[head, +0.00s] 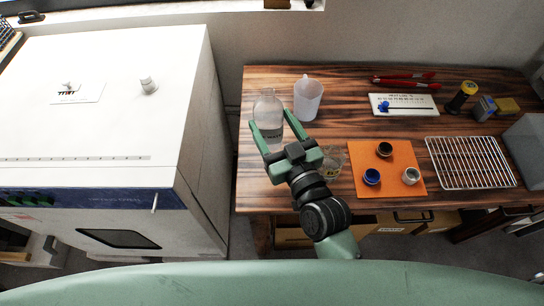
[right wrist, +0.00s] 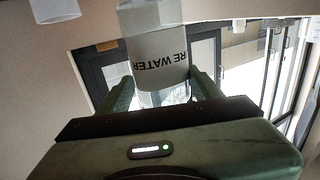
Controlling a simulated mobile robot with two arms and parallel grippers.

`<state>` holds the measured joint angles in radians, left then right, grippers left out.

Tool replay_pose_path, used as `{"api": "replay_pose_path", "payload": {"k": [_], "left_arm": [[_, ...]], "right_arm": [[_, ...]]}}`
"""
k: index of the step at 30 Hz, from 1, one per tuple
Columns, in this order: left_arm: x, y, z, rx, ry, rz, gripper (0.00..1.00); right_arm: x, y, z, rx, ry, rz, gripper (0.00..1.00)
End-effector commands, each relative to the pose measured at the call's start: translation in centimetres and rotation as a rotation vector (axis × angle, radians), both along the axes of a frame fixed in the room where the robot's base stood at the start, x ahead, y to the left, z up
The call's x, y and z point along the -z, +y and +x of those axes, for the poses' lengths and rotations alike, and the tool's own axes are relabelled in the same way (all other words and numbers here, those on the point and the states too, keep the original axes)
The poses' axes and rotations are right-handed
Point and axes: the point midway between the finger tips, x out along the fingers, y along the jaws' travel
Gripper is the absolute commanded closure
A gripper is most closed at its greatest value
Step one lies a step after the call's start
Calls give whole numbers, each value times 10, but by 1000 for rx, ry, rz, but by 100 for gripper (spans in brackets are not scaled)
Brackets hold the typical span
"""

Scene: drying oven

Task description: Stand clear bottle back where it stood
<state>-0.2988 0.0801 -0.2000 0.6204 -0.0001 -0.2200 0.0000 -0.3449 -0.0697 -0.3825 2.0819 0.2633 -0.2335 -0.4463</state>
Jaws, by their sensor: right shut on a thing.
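The clear bottle (head: 268,108) is near the left end of the wooden table, with a pale label round it. My right gripper (head: 270,126) is shut on it, one finger on each side, and the bottle looks upright. In the right wrist view the bottle (right wrist: 158,58) sits between the fingers (right wrist: 162,88), its label upside down with "RE WATER" readable. I cannot tell whether its base touches the table (head: 255,190). My left gripper is not in view.
A white jug (head: 308,98) stands close right of the bottle. A glass beaker (head: 331,168) is partly behind my wrist. An orange mat (head: 396,188) with small jars and a wire rack (head: 470,162) lie further right. The white oven (head: 110,100) is at left.

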Motion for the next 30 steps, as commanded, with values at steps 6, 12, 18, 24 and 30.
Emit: {"api": "replay_pose_path", "payload": {"k": [6,12,18,24,30], "left_arm": [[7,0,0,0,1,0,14],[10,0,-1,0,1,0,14],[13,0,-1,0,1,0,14],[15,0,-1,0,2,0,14],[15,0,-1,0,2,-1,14]], "right_arm": [[61,0,0,-3,2,-2,81],[90,0,0,-1,-1,0,81],[111,0,0,-1,1,-1,81],[131,0,0,0,-1,0,81],[131,0,0,1,-1,2,81]]}}
